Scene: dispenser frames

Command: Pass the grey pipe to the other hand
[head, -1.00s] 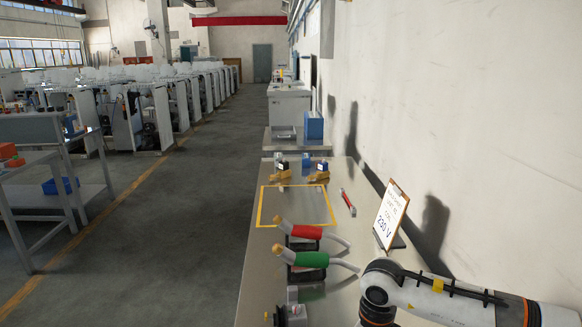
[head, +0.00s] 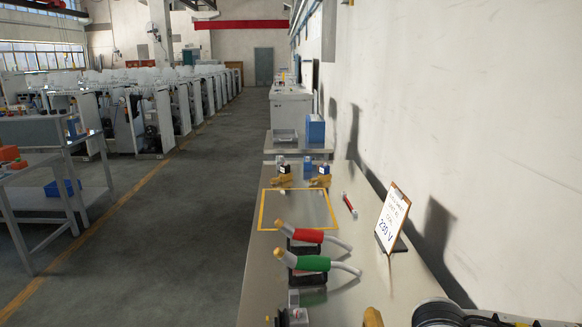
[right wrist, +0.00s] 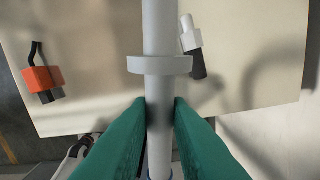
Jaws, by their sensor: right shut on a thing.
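The grey pipe (right wrist: 160,28) runs top to bottom through the middle of the right wrist view, with a wider grey collar (right wrist: 160,65) around it. My right gripper (right wrist: 160,108) has its teal fingers shut on the pipe below the collar, one on each side. The lower end of the pipe is hidden or cut off at the frame edge. In the head view, only part of my right arm shows at the bottom right corner; the pipe in its grip is not visible there. My left gripper shows in neither view.
On the bench (head: 262,262) stand bent grey pieces with a red sleeve (head: 307,235) and a green sleeve (head: 312,263). A sign (head: 391,218) stands near the wall. The yellow-outlined area (head: 300,208) is mostly clear. An orange object (right wrist: 43,80) lies at left in the wrist view.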

